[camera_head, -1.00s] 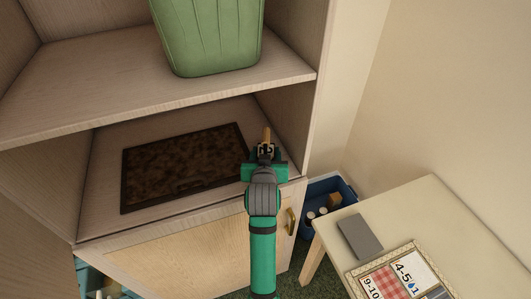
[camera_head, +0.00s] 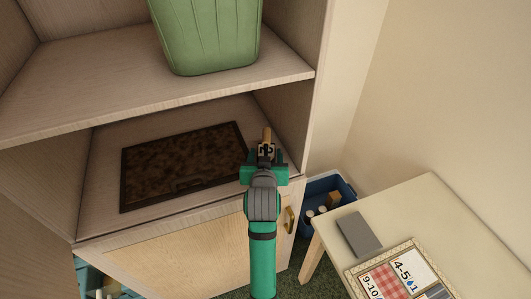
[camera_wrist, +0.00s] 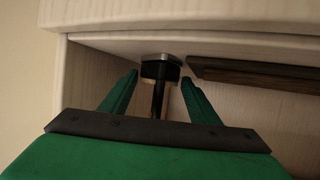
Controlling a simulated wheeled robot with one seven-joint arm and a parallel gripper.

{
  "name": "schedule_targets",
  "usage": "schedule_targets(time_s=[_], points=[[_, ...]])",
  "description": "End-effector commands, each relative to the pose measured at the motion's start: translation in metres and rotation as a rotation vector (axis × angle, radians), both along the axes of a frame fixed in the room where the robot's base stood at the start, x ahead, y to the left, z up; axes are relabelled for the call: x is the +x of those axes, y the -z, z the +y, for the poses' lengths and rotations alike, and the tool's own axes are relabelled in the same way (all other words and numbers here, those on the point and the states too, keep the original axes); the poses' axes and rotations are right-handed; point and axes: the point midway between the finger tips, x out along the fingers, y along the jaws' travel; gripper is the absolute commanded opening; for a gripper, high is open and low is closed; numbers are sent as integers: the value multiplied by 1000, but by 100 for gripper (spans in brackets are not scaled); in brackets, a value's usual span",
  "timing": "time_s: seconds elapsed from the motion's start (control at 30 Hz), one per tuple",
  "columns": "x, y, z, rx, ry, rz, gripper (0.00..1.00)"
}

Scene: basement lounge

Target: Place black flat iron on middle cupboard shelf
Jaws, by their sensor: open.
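A slim item, which I take to be the flat iron, stands roughly upright at the right front of the cupboard shelf (camera_head: 100,195). In the head view its narrow tan part (camera_head: 267,134) shows just past my gripper (camera_head: 266,155). In the wrist view it looks black with a silver band (camera_wrist: 161,69), between my two spread green fingers (camera_wrist: 158,95). Gaps show on both sides of it there. Its end seems to meet the shelf surface. Most of it is hidden from the head camera by my gripper.
A dark brown framed panel (camera_head: 185,165) lies on the same shelf, left of my gripper. A green bin (camera_head: 207,35) stands on the shelf above. The cupboard's right side wall is close. A blue crate (camera_head: 325,200) and a table (camera_head: 430,210) stand to the right.

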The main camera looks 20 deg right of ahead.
Motion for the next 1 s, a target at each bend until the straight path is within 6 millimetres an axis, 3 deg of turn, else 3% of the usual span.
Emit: schedule_targets(time_s=[0.3, 0.5, 1.0], points=[[-56, -25, 21, 0, 0, -1, 56], [-78, -34, 29, 0, 0, 1, 56], [-86, -38, 32, 0, 0, 1, 56]])
